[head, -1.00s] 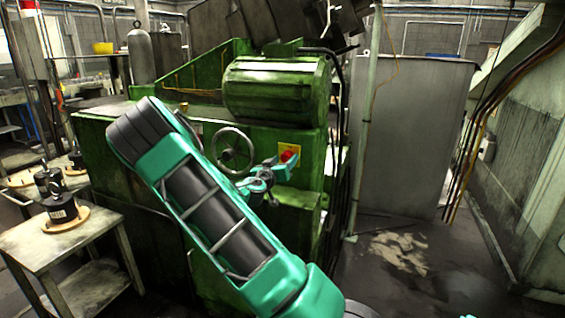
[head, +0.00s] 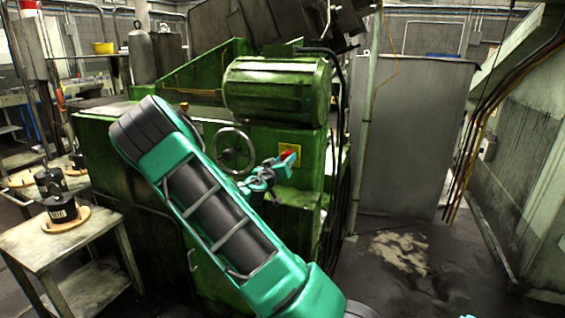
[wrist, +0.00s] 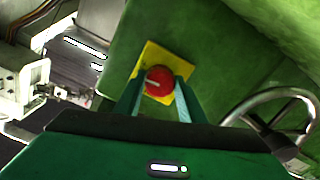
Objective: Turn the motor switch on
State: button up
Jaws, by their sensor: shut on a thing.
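The motor switch is a red round knob (wrist: 159,81) with a pale line across it, on a yellow plate (wrist: 150,58) fixed to the green machine. In the head view the yellow plate (head: 292,148) is on the machine's front, below the motor drum, with the knob partly covered by my gripper. My gripper (wrist: 159,88) is shut on the red knob, one finger on each side of it. In the head view my gripper (head: 285,160) reaches the plate from the lower left. The pale line lies nearly level in the wrist view, slightly tilted.
A handwheel (head: 233,149) stands on the machine just left of the switch, close to my wrist; it also shows at the right of the wrist view (wrist: 285,112). The green motor drum (head: 277,88) is above. Open floor (head: 400,260) lies to the right.

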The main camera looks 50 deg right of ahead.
jog(key=n, duration=0.4)
jog(key=shift+w+a, duration=0.2)
jog(key=n, duration=0.4)
jog(key=shift+f+n, duration=0.1)
jog(key=shift+n, duration=0.3)
jog(key=n, duration=0.4)
jog(key=shift+a+n, duration=0.1)
jog(key=shift+n, duration=0.2)
jog(key=shift+w+n, duration=0.1)
jog(key=shift+n, duration=1.7)
jog(key=shift+f, duration=0.1)
jog(key=o, duration=1)
jog(key=shift+o, duration=0.2)
jog(key=v, duration=1)
jog(key=shift+s+a, duration=0.25)
